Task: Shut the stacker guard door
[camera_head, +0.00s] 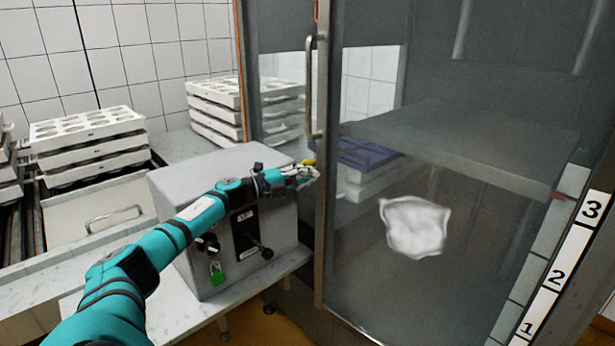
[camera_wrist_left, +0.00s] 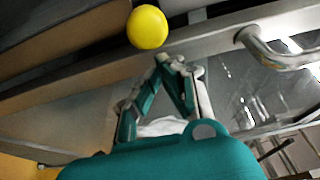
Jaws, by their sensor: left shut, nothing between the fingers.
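The stacker guard door (camera_head: 420,290) is a large clear panel with a grey metal frame, and its handle edge stands nearest me. Its long metal handle (camera_head: 309,90) is on the left upright; the handle also shows at the right of the left wrist view (camera_wrist_left: 275,52). The door looks ajar, but I cannot tell how wide the gap is. My left gripper (camera_head: 308,174) is shut and empty, beside the door's left upright and below the handle. In the left wrist view its fingertips (camera_wrist_left: 178,62) are near the door frame; contact is unclear. My right gripper is out of view.
A grey control box (camera_head: 225,165) with knobs and a green padlock stands below my left arm. A yellow round knob (camera_wrist_left: 147,27) is close to the fingertips. White mould stacks (camera_head: 90,135) stand at the left. A white cloth-like patch (camera_head: 415,226) shows on or behind the panel.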

